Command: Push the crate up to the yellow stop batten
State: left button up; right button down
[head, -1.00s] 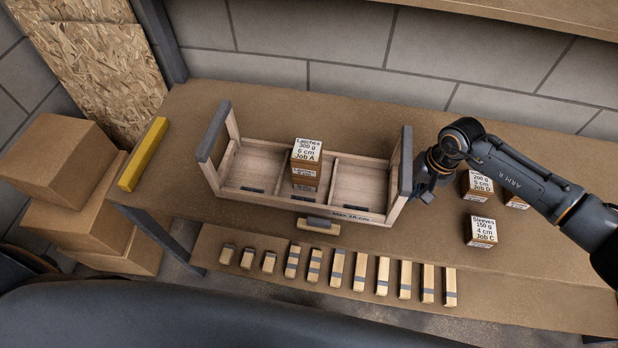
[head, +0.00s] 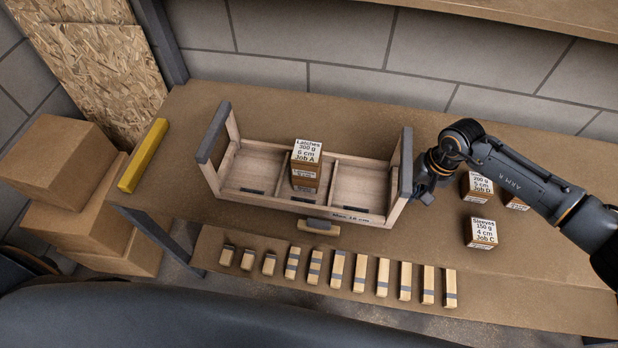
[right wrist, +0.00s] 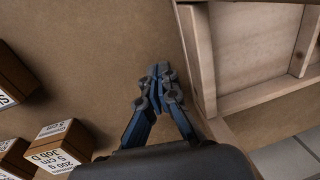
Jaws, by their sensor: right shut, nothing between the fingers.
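The crate (head: 402,165) is a long open wooden tray with grey-topped end panels and compartments. It stands on the brown bench, and its right end also shows in the right wrist view (right wrist: 199,65). A box labelled Latches, Job A (head: 307,165) stands in its middle compartment. The yellow stop batten (head: 143,155) lies at the bench's left end, with bare bench between it and the crate. My right gripper (right wrist: 160,70) is shut and empty beside the crate's right end panel; I cannot tell whether it touches. My left gripper is not in view.
Boxes labelled Job D (head: 478,187) and Job C (head: 481,232) stand right of the crate, with another partly hidden by my right arm. A small wooden block (head: 319,226) sits at the crate's front. Several wooden blocks (head: 337,270) line a lower ledge. Cardboard boxes (head: 65,190) are stacked left.

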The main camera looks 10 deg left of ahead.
aim_at(366, 192)
jog(key=shift+s+a+f+b, duration=0.1)
jog(key=shift+a+b, duration=0.5)
jog(key=shift+a, duration=0.9)
jog(key=shift+s+a+b, duration=0.1)
jog(key=shift+a+b, duration=0.5)
jog(key=shift+a, duration=0.85)
jog(key=shift+a+b, duration=1.2)
jog(key=shift+a, duration=1.1)
jog(key=shift+s+a+b, duration=0.2)
jog(key=shift+a+b, duration=3.8)
jog(key=shift+a, duration=2.45)
jog(key=shift+d+r, duration=0.3)
jog(key=d+r, duration=0.1)
jog(key=d+p, duration=0.1)
jog(key=d, duration=0.1)
jog(key=shift+w+r, duration=0.1)
jog(key=shift+r, duration=0.3)
jog(key=shift+d+r, duration=0.4)
jog(key=shift+d, duration=0.45)
